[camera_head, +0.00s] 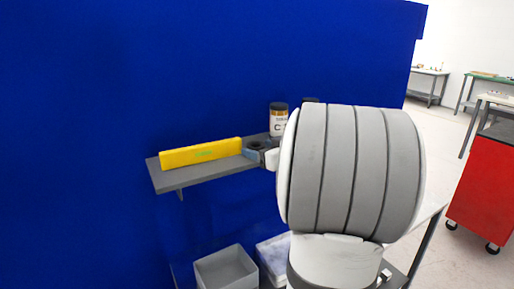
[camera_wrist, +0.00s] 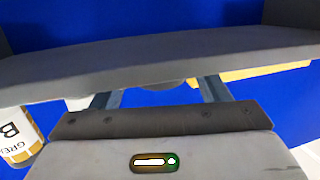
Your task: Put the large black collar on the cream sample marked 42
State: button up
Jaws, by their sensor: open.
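My gripper (camera_head: 262,150) is small in the head view, at the right part of the shelf and partly hidden by my own arm. In the wrist view, which looks upside down, its two fingers (camera_wrist: 158,92) are spread apart and reach toward the shelf. A dark, rounded thing (camera_wrist: 167,85) shows between them at the shelf edge; it may be the black collar, but I cannot tell. Whether the fingers touch it is unclear. I cannot make out a cream sample marked 42 in either view.
The grey shelf (camera_head: 185,180) is on a blue wall and carries a yellow bar (camera_head: 200,152) and a jar marked C (camera_head: 279,119). A jar marked B (camera_wrist: 18,137) is at the wrist view's left. Below stand a grey bin (camera_head: 228,270) and another bin (camera_head: 268,262).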

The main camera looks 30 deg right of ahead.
jog(key=c, duration=1.1)
